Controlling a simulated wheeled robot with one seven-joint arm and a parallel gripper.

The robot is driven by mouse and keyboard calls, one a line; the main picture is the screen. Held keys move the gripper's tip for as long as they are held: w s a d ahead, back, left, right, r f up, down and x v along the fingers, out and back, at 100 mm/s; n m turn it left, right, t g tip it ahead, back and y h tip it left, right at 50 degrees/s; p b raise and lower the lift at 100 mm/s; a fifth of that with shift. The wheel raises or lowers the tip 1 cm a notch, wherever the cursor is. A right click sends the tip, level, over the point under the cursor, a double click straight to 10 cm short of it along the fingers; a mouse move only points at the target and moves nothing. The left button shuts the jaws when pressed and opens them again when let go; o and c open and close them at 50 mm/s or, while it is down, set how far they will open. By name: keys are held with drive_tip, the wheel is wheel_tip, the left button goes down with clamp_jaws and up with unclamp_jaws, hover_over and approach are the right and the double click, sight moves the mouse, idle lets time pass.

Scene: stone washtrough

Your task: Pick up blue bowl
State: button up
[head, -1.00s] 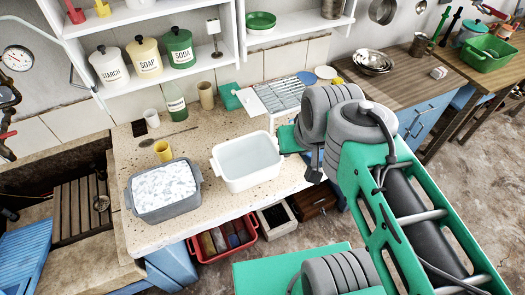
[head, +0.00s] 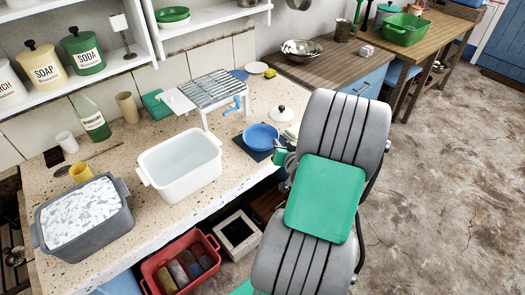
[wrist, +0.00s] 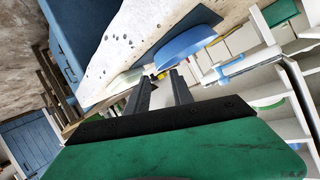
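The blue bowl (head: 261,137) sits upright on a dark mat (head: 251,150) near the right end of the stone counter in the head view. The bowl (wrist: 188,45) also shows in the wrist view, tilted by the camera angle, above and right of the fingertips. My gripper (wrist: 160,77) is open, with a gap between its two dark fingers and nothing held. In the head view my arm hides most of the gripper, just right of the bowl. The fingers look apart from the bowl.
A white tub (head: 181,165) and grey basin (head: 84,214) stand left on the counter (head: 115,163). A slatted rack (head: 208,90) with a blue tap (head: 237,104) stands behind the bowl. Floor on the right is clear.

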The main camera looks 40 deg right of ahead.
sight(261, 138)
drive_tip(key=shift+w+d+f, duration=0.15)
drive_tip(key=shift+d+f, duration=0.05)
drive_tip(key=shift+d, duration=0.3)
drive_tip(key=p+x, duration=0.2)
drive_tip(key=x, duration=0.4)
drive_tip(key=shift+w+d, duration=0.2)
drive_tip(key=shift+w, duration=0.2)
drive_tip(key=shift+c, duration=0.6)
clamp_jaws()
drive_tip(key=shift+s+a+f, duration=0.1)
